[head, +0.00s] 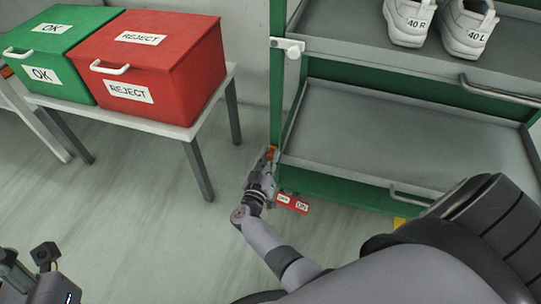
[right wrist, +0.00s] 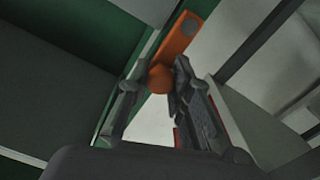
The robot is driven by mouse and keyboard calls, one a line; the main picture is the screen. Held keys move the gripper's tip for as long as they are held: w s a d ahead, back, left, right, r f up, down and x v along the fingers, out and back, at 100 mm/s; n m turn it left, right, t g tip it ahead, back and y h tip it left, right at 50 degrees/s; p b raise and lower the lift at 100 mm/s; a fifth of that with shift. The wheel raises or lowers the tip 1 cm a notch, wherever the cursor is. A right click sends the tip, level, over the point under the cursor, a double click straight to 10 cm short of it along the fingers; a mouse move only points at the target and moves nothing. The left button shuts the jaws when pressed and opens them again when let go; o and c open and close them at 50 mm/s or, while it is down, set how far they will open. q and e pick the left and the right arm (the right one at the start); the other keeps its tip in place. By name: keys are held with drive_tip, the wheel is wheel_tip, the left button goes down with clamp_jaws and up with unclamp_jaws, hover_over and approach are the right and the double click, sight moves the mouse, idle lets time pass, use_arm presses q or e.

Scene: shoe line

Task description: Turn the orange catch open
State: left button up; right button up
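My right gripper (right wrist: 157,88) is open, with one finger on each side of the knob. A small gap shows left of the knob; whether the right finger touches it I cannot tell. In the head view my right gripper (head: 264,166) is by the rack's lower left post. My left gripper (head: 30,262) is at the bottom left corner, partly cut off.
A red plate with two white labels (head: 292,203) sits right of my right gripper. The grey shelf (head: 400,140) is empty; white shoes (head: 463,28) stand above. Green OK (head: 70,38) and red REJECT (head: 185,65) boxes stand on a table at left. Floor between is clear.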

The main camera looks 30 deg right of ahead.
drive_tip(key=o, duration=0.5)
drive_tip(key=shift+w+d+r, duration=0.1)
drive_tip(key=shift+c, duration=0.2)
